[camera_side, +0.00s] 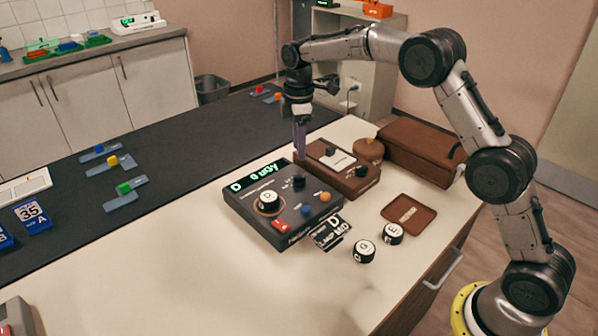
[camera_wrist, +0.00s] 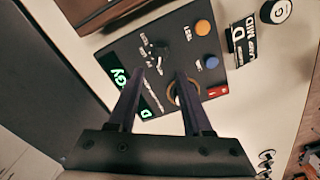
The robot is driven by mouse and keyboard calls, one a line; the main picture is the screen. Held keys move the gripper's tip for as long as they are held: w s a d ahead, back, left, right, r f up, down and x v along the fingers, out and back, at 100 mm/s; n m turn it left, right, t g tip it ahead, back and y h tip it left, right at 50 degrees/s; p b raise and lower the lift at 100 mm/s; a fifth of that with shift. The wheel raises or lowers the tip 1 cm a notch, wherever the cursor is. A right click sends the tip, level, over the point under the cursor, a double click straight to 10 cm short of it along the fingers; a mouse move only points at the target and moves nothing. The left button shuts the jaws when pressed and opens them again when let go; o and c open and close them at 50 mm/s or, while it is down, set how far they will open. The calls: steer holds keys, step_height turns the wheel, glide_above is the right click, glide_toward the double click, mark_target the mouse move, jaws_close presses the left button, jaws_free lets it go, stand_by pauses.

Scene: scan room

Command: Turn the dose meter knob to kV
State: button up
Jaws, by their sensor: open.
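The dose meter (camera_side: 255,218) is a dark grey box on the white bench, with a lit green display (camera_side: 258,175) reading "D" and "uGy". Its small black knob (camera_side: 299,181) stands near the display; small marks beside it are too fine to read. A bigger white-topped knob (camera_side: 269,202) marked "D" sits nearer the front left. My gripper (camera_side: 300,152) points down above and behind the meter, open and empty. In the wrist view my gripper (camera_wrist: 160,74) has its fingers spread, with the black knob (camera_wrist: 158,52) beyond the gap, apparently untouched. The right finger partly hides the white-topped knob.
The meter also has a blue button (camera_side: 305,210), an orange button (camera_side: 325,196) and a red switch (camera_side: 283,225). Loose round caps (camera_side: 364,250) and a brown tray (camera_side: 408,213) lie right.

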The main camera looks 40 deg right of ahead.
mark_target(299, 176)
step_height(299, 176, down, 9)
steer(key=shift+r, duration=0.2)
steer(key=shift+c, duration=0.3)
jaws_close()
